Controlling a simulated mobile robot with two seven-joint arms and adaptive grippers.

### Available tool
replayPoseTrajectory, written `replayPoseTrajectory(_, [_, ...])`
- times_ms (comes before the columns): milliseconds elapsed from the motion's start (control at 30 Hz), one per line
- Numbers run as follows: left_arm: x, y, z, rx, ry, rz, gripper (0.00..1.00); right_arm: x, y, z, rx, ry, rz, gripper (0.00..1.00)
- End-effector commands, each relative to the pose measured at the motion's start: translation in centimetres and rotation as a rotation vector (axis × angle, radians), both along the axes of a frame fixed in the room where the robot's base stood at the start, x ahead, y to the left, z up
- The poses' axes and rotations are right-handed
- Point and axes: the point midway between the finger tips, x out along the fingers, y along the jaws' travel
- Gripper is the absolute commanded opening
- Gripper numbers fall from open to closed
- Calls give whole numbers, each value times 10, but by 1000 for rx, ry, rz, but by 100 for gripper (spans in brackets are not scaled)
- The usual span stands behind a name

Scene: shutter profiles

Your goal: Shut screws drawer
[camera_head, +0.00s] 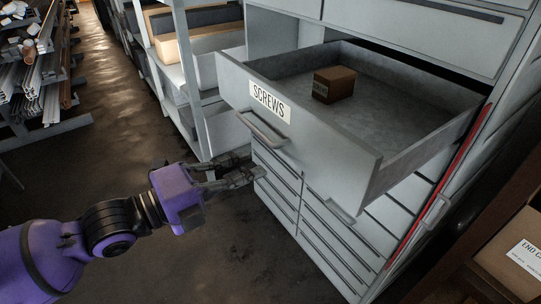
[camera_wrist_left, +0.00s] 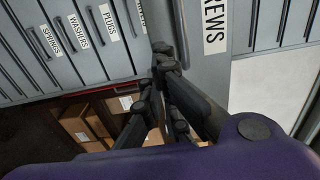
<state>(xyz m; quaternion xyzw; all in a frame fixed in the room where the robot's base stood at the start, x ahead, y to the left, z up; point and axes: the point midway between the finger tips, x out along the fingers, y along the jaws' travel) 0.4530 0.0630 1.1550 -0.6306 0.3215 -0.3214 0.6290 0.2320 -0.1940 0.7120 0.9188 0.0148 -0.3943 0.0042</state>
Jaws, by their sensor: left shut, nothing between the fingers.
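The screws drawer (camera_head: 345,146) stands pulled out of the grey cabinet, its white SCREWS label (camera_head: 269,101) and bar handle (camera_head: 263,128) on the front. A small brown box (camera_head: 334,84) sits inside it. My left gripper (camera_head: 250,172) is shut and empty, in front of the cabinet, just below and left of the drawer handle in the head view. In the left wrist view, the shut fingers (camera_wrist_left: 165,62) point toward the drawer front, near the edge of its label (camera_wrist_left: 214,26). I cannot tell whether they touch it. My right gripper is not in view.
Closed drawers (camera_head: 325,232) lie below the open one; the left wrist view shows labels such as WASHERS (camera_wrist_left: 78,31) and PLUGS (camera_wrist_left: 103,23). Shelving (camera_head: 185,75) stands left of the cabinet. A carton (camera_head: 515,253) sits at the lower right. Open floor (camera_head: 110,110) lies to the left.

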Motion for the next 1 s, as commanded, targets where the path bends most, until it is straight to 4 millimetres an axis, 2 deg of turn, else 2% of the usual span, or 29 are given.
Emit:
replayPoseTrajectory(100, [13, -19, 6, -4, -9, -1, 0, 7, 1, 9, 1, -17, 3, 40])
replayPoseTrajectory(333, [30, -41, 5, -2, -6, 1, 0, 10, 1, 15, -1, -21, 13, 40])
replayPoseTrajectory(567, [35, -48, 1, 1, -3, 1, 0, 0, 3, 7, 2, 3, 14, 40])
replayPoseTrajectory(867, [36, -48, 0, 2, -1, 1, 0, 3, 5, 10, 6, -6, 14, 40])
replayPoseTrajectory(1000, [42, -52, -1, 1, 0, 1, 0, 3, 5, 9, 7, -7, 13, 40])
